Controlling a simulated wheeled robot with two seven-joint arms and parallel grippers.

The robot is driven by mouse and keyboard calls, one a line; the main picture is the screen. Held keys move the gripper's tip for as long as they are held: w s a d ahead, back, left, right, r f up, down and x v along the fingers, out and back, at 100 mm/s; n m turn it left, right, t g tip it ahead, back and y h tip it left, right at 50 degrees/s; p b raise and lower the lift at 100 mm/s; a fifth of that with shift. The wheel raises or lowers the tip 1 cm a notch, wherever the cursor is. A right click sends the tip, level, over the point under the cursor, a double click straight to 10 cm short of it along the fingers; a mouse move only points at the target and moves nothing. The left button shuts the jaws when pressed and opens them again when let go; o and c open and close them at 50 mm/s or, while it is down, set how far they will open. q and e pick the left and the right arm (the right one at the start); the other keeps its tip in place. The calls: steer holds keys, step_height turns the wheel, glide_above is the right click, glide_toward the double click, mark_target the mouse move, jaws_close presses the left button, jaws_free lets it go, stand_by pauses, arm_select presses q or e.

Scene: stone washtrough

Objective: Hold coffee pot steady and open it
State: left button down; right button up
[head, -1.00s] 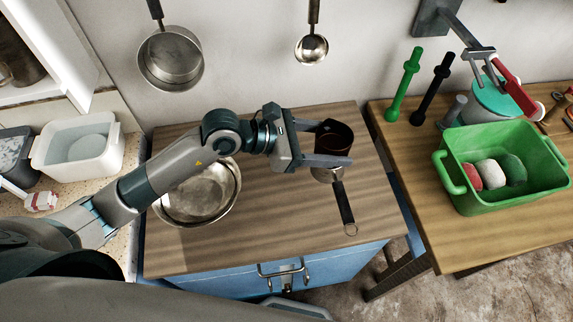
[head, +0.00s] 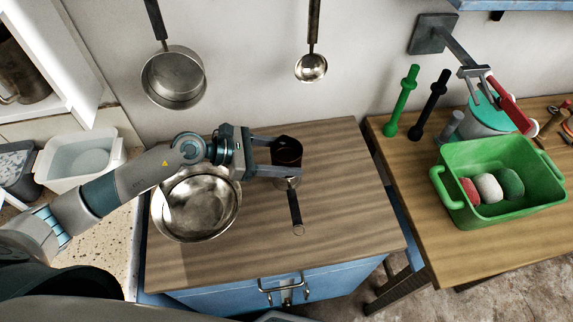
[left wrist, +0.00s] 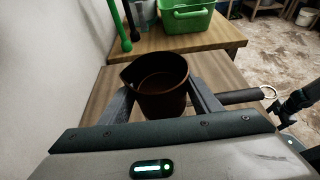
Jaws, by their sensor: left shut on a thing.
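The coffee pot (head: 287,153) is a dark brown, round vessel over the right part of the wooden counter top, with a black handle (head: 295,207) ending in a ring. My left gripper (head: 287,158) is shut around its sides from the left. In the left wrist view the pot (left wrist: 160,88) is upright between the two fingers, and I see into its hollow top; no lid shows on it. Whether its bottom touches the counter I cannot tell. A dark part of what looks like my right gripper (left wrist: 295,112) shows at the right edge there; its jaws are unclear.
A wide metal bowl (head: 197,205) stands just left of the pot, under my left arm. A green tub (head: 500,205) with balls stands on the right table. A pan (head: 173,78) and a ladle (head: 311,68) hang behind. The counter's right side is clear.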

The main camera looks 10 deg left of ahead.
arm_select(q)
steer(key=shift+f+p, duration=0.45)
steer(key=shift+f, duration=1.5)
steer(key=shift+f, duration=0.15)
steer(key=c, duration=0.6)
jaws_free()
steer(key=shift+r, duration=0.2)
